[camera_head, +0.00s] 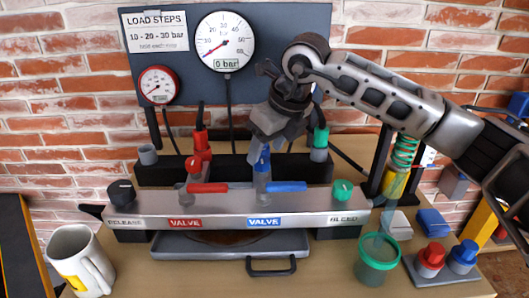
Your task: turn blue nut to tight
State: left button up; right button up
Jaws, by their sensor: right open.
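The blue nut (262,161) sits above the blue-labelled valve on the grey manifold bar (225,207), in the middle of the view. My right gripper (268,142) comes down from the upper right, with its fingertips at the top of the blue nut. It is open, and its fingers partly hide the nut's top. I cannot tell whether they touch it. The blue valve handle (287,186) points right, below the nut. My left gripper is not in view.
The red fitting (197,164) and red handle (207,188) stand left of the blue ones. A green knob (342,190) is at the bar's right. The large gauge (225,41) reads 0 bar. A mug (80,260), green-rimmed cup (378,262) and drip tray (228,246) stand in front.

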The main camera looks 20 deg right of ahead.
jog(key=v, duration=1.3)
jog(key=shift+p, duration=0.35)
